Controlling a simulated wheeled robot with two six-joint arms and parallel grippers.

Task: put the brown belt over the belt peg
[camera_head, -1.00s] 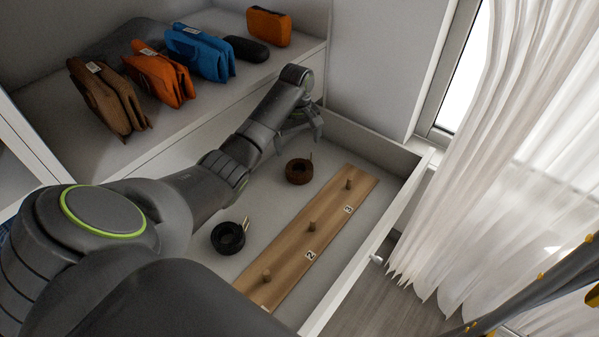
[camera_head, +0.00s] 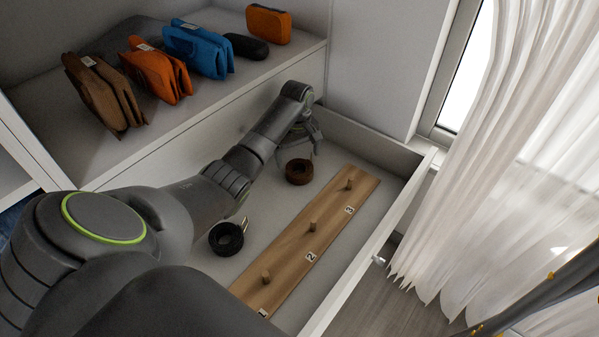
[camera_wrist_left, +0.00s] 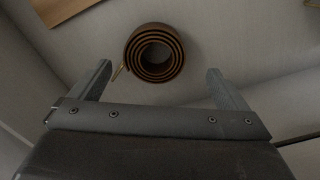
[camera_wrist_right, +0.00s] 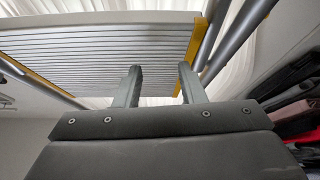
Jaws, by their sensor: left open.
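The brown belt (camera_head: 299,172) lies coiled on the drawer floor, near the far end of the wooden peg board (camera_head: 290,262). It also shows in the left wrist view (camera_wrist_left: 154,53), ahead of and between the fingers. The board has three pegs: one near label 3 (camera_head: 349,185), one near label 2 (camera_head: 312,226) and one near label 1 (camera_head: 265,277). Which is the belt peg I cannot tell. My left gripper (camera_head: 299,150) is open and empty, just behind and above the brown belt. My right gripper (camera_wrist_right: 160,72) is open and empty, away from the drawer.
A black coiled belt (camera_head: 226,239) lies in the drawer left of the board. The drawer's front wall (camera_head: 372,238) rises on the right. Brown (camera_head: 103,93), orange (camera_head: 157,72) and blue (camera_head: 198,50) bags stand on the shelf above. A yellow-edged ladder-like item (camera_wrist_right: 110,52) is near my right gripper.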

